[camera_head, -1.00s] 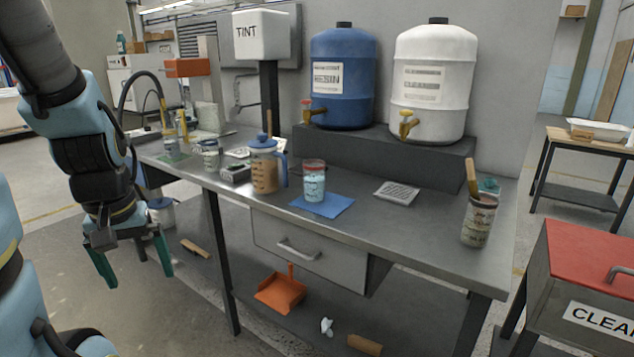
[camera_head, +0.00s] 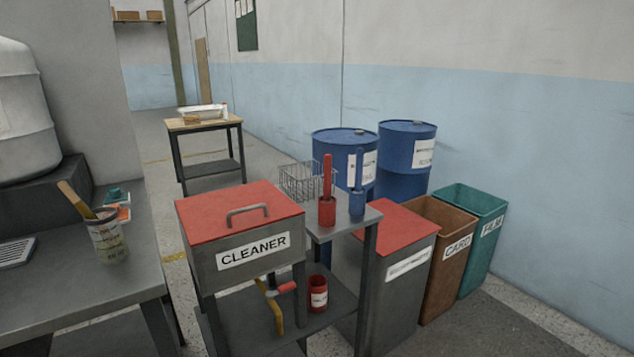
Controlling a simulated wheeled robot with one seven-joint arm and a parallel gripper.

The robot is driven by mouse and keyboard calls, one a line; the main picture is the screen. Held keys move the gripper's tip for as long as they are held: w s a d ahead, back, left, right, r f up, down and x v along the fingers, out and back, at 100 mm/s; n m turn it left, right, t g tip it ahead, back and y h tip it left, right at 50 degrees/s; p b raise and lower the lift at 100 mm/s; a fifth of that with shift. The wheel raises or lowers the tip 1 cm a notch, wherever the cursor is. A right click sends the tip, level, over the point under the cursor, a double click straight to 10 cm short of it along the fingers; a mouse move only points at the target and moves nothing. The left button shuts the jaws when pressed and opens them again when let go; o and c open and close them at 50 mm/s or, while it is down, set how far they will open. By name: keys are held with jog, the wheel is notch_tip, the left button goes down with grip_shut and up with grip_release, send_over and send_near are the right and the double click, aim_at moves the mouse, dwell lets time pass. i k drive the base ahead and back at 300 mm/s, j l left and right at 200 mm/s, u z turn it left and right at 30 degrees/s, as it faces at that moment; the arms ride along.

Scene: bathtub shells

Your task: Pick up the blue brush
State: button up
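A blue upright handle, which looks like the blue brush (camera_head: 359,168), stands in a small blue holder (camera_head: 357,204) on the top of a grey cart (camera_head: 341,226). Its lower end is hidden inside the holder. A red brush (camera_head: 327,176) stands upright in a red holder (camera_head: 327,211) just to its left, apart from it. My gripper is not in view now.
A red-lidded CLEANER box (camera_head: 241,238) and a wire basket (camera_head: 299,181) crowd the cart's left and back. Bins (camera_head: 436,258) and blue drums (camera_head: 407,161) stand right and behind. A grey bench (camera_head: 84,279) with a tin (camera_head: 107,238) is at left. Floor at lower right is clear.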

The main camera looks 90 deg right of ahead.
aim_at(359, 151)
jog(key=k+l, duration=1.1)
jog(key=l, duration=0.2)
jog(key=z, duration=0.05)
